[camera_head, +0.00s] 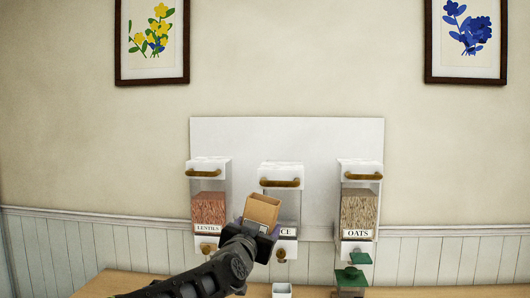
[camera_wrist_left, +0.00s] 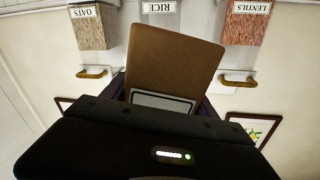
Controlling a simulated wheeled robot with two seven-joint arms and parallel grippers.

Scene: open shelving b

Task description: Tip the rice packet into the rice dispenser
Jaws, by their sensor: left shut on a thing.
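The rice dispenser (camera_head: 289,204) is the middle one of three on a white wall panel. It is clear with a white lid and a brass handle, and no grain shows in its visible part. Its label is partly covered in the head view; "RICE" reads upside down in the left wrist view (camera_wrist_left: 158,8). The rice packet (camera_head: 263,208) is a tan, box-like packet, tilted in front of the dispenser's left side; it also shows in the left wrist view (camera_wrist_left: 174,58). My left gripper (camera_head: 252,232) is shut on the packet's lower part. My right gripper is out of view.
The lentils dispenser (camera_head: 209,210) is at left and the oats dispenser (camera_head: 358,213) at right, both with grain. A small white cup (camera_head: 281,291) stands below the rice dispenser. Green objects (camera_head: 350,276) are below the oats. A wooden surface (camera_head: 120,284) runs along the bottom.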

